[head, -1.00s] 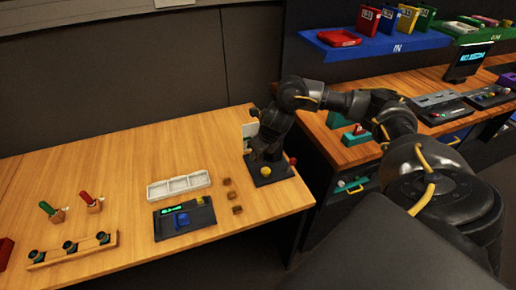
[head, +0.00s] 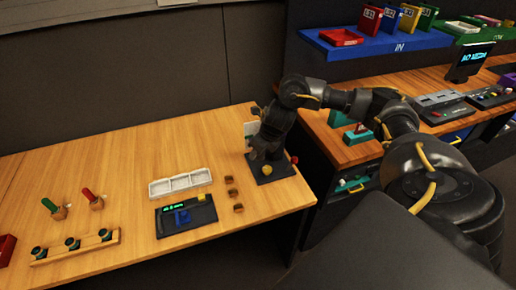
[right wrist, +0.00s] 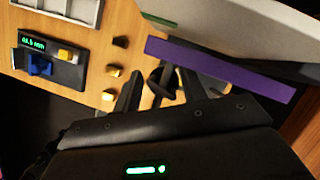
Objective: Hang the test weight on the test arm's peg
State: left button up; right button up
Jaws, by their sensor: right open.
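My right gripper (right wrist: 160,73) is open. A dark rounded piece with a loop-like shape (right wrist: 163,82) sits between its fingers; I cannot tell whether it is the test weight or whether the fingers touch it. In the head view my right gripper (head: 258,150) is over a small black stand (head: 265,178) with a yellow knob and a red ball. The arm covers most of this stand, and I cannot make out the peg. A purple bar (right wrist: 220,70) and a pale panel (right wrist: 225,25) are beside the fingers in the wrist view. My left gripper is out of view.
Small brown blocks (head: 231,192), a white three-part tray (head: 180,184) and a black display unit (head: 186,216) lie left of the stand. A wooden rack (head: 75,247) is farther left. The wooden table (head: 130,150) is clear behind them. A second bench (head: 345,152) is at right.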

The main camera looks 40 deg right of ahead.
jog(key=p+v, duration=0.1)
jog(key=v, duration=0.9)
jog(key=shift+r, duration=0.4)
